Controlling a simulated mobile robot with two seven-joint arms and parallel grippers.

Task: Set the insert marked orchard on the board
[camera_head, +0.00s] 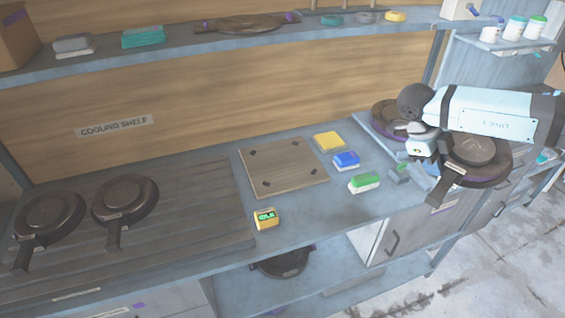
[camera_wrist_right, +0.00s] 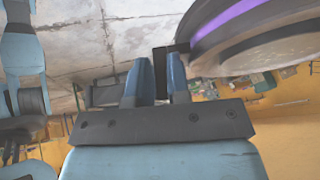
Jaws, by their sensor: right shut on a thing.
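My right gripper (camera_head: 428,168) comes in from the right and is shut on the dark handle of a round pan-like insert (camera_head: 482,152). In the right wrist view the fingers (camera_wrist_right: 158,85) close on the handle, and the insert's round body (camera_wrist_right: 250,40) with a purple band fills the upper right. Its label is too small to read. The square wooden board (camera_head: 270,178), with small dark pads near its corners, lies bare on the bench. Another round dark insert (camera_head: 388,112) is behind my right gripper, partly hidden. My left gripper is not in view.
Two dark inserts (camera_head: 50,212) (camera_head: 125,196) rest on the ridged surface at left below the "COOLING SHELF" sign (camera_head: 113,127). A yellow timer-like box (camera_head: 266,219) is at the board's near edge. Yellow (camera_head: 328,141), blue (camera_head: 346,160) and green (camera_head: 364,181) blocks line its right.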

